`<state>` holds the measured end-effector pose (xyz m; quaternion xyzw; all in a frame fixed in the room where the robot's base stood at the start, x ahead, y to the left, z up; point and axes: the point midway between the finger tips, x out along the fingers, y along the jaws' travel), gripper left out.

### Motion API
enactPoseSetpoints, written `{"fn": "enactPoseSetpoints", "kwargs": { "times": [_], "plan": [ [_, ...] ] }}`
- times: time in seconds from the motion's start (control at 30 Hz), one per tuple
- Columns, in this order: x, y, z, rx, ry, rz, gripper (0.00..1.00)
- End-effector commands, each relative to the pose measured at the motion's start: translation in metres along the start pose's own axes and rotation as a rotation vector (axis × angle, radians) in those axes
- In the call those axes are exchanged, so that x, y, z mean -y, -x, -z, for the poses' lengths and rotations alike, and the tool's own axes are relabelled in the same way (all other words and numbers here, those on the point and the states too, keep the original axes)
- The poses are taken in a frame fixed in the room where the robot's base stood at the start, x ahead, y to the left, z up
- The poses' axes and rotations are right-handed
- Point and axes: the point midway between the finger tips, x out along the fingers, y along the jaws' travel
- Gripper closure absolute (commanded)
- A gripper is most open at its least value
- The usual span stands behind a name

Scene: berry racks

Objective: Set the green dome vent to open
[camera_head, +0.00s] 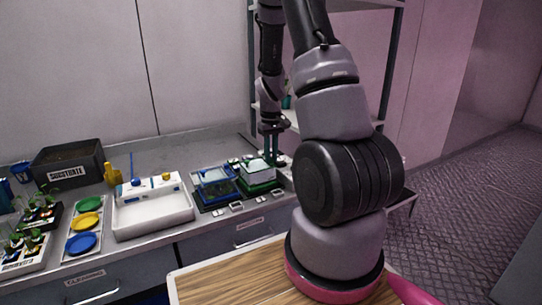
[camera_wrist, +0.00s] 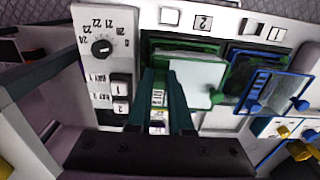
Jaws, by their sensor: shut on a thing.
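The green-framed dome (camera_head: 258,169) stands at the right end of the bench, with a clear lid over a green tray. In the wrist view its pale lid (camera_wrist: 198,76) and green frame lie just beyond my fingertips. My gripper (camera_head: 271,150) reaches down at the dome's back right side. In the wrist view my gripper's dark green fingers (camera_wrist: 162,76) are close together at the frame's left edge, shut on the green dome vent. The fingers hide the vent, so its setting cannot be read. A green knob (camera_wrist: 217,96) shows at the lid's near right corner.
A blue-framed dome (camera_head: 215,182) stands directly left of the green one. A control panel with a dial (camera_wrist: 102,47) is close beside my fingers. A white tray (camera_head: 152,218) and dish rack (camera_head: 84,228) stand farther left. Shelving (camera_head: 326,119) rises behind.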

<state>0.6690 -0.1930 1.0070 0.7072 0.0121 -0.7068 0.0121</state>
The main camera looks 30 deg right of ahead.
Motion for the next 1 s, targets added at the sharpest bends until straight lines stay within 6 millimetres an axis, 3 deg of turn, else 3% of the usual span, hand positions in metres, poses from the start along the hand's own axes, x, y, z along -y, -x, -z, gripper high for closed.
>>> {"fn": "enactPoseSetpoints", "kwargs": {
  "times": [0.63, 0.87, 1.0],
  "plan": [
    [0.000, 0.000, 0.001, 0.000, 0.000, 0.000, 1.00],
    [-0.001, 0.000, 0.032, -0.001, 0.000, -0.001, 1.00],
    [0.000, 0.000, 0.039, 0.000, -0.001, 0.000, 1.00]
  ]
}}
